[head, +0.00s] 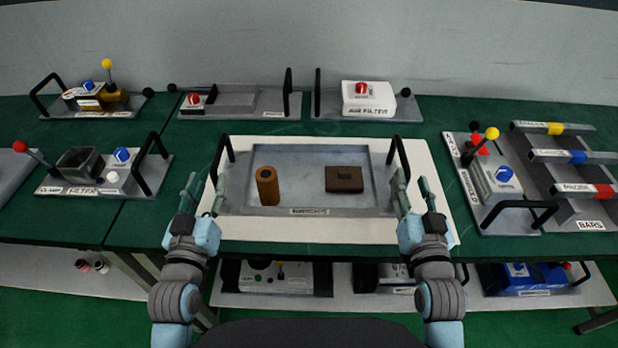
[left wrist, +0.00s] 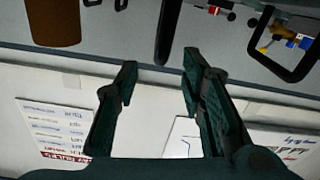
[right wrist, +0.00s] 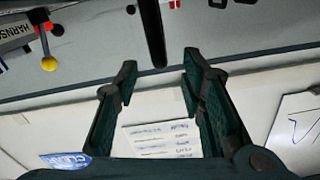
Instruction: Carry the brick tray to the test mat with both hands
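A grey tray (head: 310,157) with a black upright handle at each end sits in the middle of the green table, on a white mat (head: 432,165). A brown cylinder (head: 267,187) stands in the tray, and a dark brown brick (head: 345,180) lies to its right. My left gripper (head: 203,188) is open at the tray's left end; its handle (left wrist: 168,30) shows just beyond the fingertips. My right gripper (head: 412,188) is open at the right end, with that handle (right wrist: 152,35) also just beyond its fingertips. I cannot tell whether either gripper touches a handle.
Behind stand handled trays, one with a white air filter box (head: 368,98). A filter unit (head: 95,170) is at the left; a unit with a blue knob (head: 497,180) and a bars rack (head: 575,185) are at the right. More units sit on a lower shelf (head: 340,300).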

